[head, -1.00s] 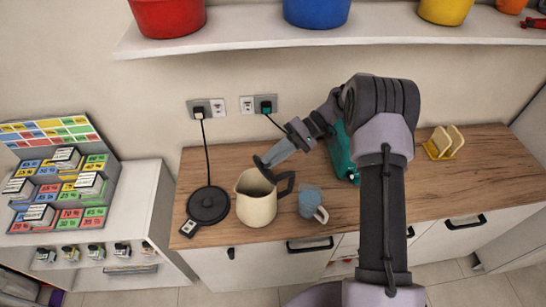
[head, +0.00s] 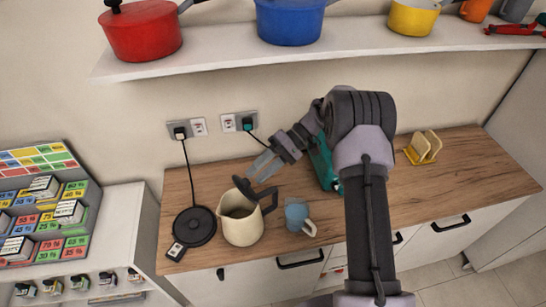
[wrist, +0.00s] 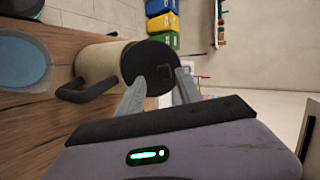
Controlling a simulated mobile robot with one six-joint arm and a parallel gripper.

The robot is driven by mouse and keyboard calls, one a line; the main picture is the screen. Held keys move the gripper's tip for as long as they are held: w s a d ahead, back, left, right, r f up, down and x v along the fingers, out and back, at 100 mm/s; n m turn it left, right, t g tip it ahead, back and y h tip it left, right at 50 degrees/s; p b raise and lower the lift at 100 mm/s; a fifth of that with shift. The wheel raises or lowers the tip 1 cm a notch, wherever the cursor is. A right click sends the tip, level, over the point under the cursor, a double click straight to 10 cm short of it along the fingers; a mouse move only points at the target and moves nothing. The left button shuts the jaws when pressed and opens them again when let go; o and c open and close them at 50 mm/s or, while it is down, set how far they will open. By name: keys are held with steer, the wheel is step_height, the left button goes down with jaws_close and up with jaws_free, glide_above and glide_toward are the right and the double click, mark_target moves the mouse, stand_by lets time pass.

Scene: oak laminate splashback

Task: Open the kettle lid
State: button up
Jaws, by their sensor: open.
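The cream kettle (head: 242,228) stands upright on the worktop, its dark handle to the right. Its dark lid (head: 250,188) is tilted up at the handle side, and the mouth shows open below it. My gripper (head: 260,172) is open just above and behind the raised lid, with nothing between its fingers. In the wrist view the lid (wrist: 146,57) is a black disc at the end of the kettle (wrist: 93,62). The fingertips (wrist: 160,80) overlap its near edge; I cannot tell whether they touch it.
A black kettle base (head: 195,227) with a cord lies left of the kettle. A blue mug (head: 296,214) stands to its right. A teal appliance (head: 325,166) is behind my arm. A shelf (head: 220,56) with pots overhangs. The right worktop is mostly clear, with a yellow rack (head: 423,150).

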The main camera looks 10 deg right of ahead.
steer(key=p+v, duration=0.4)
steer(key=v, duration=1.2)
steer(key=shift+d+p, duration=0.15)
steer(key=shift+p, duration=0.15)
steer(key=shift+c, duration=0.2)
